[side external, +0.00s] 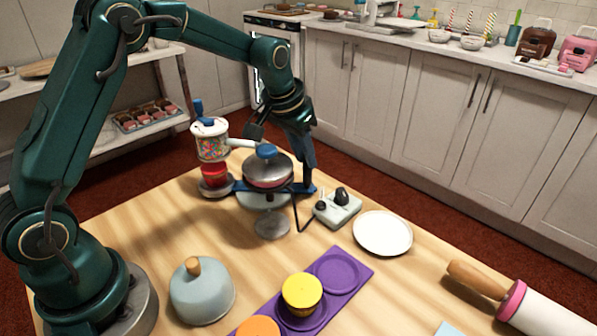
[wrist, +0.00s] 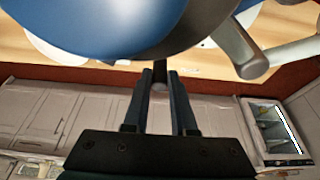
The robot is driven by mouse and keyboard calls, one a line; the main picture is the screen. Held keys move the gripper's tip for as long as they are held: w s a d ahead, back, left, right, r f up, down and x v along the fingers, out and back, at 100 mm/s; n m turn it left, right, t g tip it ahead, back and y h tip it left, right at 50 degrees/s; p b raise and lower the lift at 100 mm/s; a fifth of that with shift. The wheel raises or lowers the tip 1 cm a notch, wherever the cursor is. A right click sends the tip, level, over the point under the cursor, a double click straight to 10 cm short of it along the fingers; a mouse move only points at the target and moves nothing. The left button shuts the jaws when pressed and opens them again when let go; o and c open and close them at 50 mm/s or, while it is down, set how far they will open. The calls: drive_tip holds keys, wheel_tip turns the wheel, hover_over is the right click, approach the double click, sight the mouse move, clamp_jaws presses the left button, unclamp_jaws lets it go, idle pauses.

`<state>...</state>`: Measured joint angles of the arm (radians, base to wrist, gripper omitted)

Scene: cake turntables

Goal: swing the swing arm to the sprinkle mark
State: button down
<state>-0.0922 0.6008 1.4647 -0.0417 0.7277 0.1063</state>
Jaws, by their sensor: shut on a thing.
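In the side view my gripper (side external: 309,186) reaches down at the right of the domed metal turntable top (side external: 268,170) with its blue knob. The sprinkle jar (side external: 212,149), with a blue top, stands left of the turntable above a red cup (side external: 214,175). I cannot make out the sprinkle mark itself.
A control box (side external: 338,208) with dark knobs and a white plate (side external: 383,233) are right of the turntable. A grey dome (side external: 202,291), a purple tray (side external: 345,273) with yellow and orange items, and a rolling pin (side external: 515,302) lie toward the front.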

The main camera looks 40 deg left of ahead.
drive_tip(key=shift+s+d, duration=0.25)
drive_tip(key=shift+s, duration=0.05)
drive_tip(key=shift+s+d, duration=0.1)
drive_tip(key=shift+s, duration=0.05)
drive_tip(key=shift+s+d, duration=0.15)
drive_tip(key=shift+s, duration=0.05)
drive_tip(key=c, duration=0.8)
unclamp_jaws()
drive_tip(key=shift+o, duration=0.2)
drive_tip(key=shift+r, duration=0.1)
wheel_tip(320, 180, up, 7)
